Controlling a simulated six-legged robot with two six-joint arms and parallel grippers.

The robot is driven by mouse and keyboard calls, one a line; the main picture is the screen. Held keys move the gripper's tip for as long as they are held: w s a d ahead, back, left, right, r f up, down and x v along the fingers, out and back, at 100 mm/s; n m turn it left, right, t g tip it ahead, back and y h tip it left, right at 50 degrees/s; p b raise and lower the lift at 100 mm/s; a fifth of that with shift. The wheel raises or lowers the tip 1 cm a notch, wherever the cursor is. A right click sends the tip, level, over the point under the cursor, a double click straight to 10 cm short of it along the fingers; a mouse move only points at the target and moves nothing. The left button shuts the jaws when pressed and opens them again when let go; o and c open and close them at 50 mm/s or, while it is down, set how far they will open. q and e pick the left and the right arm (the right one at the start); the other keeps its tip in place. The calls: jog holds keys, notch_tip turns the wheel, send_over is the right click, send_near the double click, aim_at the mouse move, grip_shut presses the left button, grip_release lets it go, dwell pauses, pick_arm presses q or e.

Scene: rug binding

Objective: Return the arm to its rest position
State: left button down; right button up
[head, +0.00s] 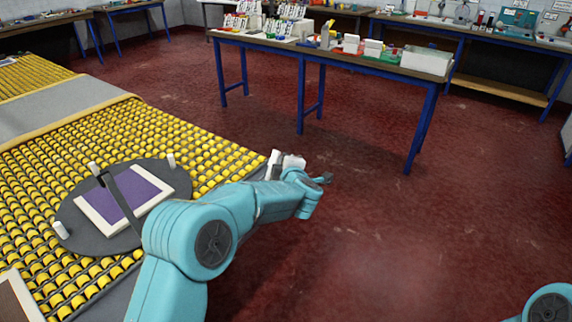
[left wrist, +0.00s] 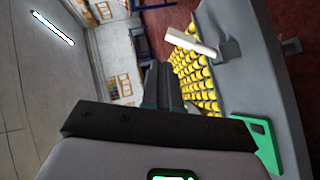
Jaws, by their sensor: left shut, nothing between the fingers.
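My left arm reaches in from the bottom of the head view, over the right edge of the roller table. My left gripper (head: 325,178) points to the right over open floor, small and partly turned away there. In the left wrist view its two dark fingers (left wrist: 163,86) are together, with nothing between them. My right arm shows only as a teal joint at the bottom right corner of the head view; its gripper is out of the picture.
A purple rug piece with a pale border (head: 126,201) lies on a dark round plate (head: 166,178) on the yellow roller table (head: 195,152). Blue-legged benches (head: 428,110) stand behind. Red floor is clear on the right. A green part (left wrist: 262,142) shows beside the gripper.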

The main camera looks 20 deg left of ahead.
pick_arm(q)
jog(key=shift+s+d, duration=0.1)
jog(key=s+d+f+m+g+h, duration=0.1)
jog(key=s+f+m+h, duration=0.15)
jog(key=s+f, duration=0.4)
jog(key=s+f+m+g+h, duration=0.2)
jog(key=s+f+m, duration=0.15)
jog(key=f, duration=0.55)
jog(key=s+d+f+m+g+h, duration=0.1)
jog(key=s+f+m+h, duration=0.1)
jog(key=s+f+m, duration=0.35)
jog(key=s+d+f+m+g+h, duration=0.1)
jog(key=s+f+m+g, duration=0.1)
jog(key=s, duration=0.7)
jog(key=s+d+f+m+g+h, duration=0.2)
jog(key=s+f+g, duration=0.2)
jog(key=s, duration=0.6)
jog(key=s+d+f+m+g+h, duration=0.1)
jog(key=s+f, duration=0.3)
jog(key=s, duration=0.6)
jog(key=shift+d+f+m+g, duration=0.4)
jog(key=shift+d+m+g, duration=0.15)
jog(key=shift+m+g, duration=0.3)
